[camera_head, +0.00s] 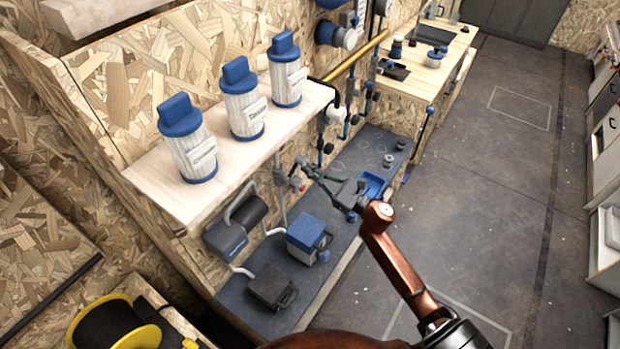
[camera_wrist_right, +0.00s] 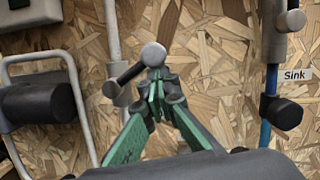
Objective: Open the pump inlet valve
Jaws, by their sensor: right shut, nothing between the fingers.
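My right gripper (camera_head: 308,168) reaches in from the lower right in the head view, to the pipes below the white shelf. In the right wrist view its green fingers (camera_wrist_right: 162,88) are closed together with nothing between them. Their tips are at a small valve with a round grey end (camera_wrist_right: 153,54) and a dark lever (camera_wrist_right: 131,73) pointing down to the left. I cannot tell whether the tips touch it. No label shows on this valve. A black cylinder in a grey tube frame, seemingly the pump (camera_wrist_right: 38,106), is to its left. My left gripper is out of view.
Three white canisters with blue lids (camera_head: 244,104) stand on the shelf (camera_head: 150,180). A blue-grey box (camera_head: 306,236) and a dark case (camera_head: 272,287) sit on the lower bench.

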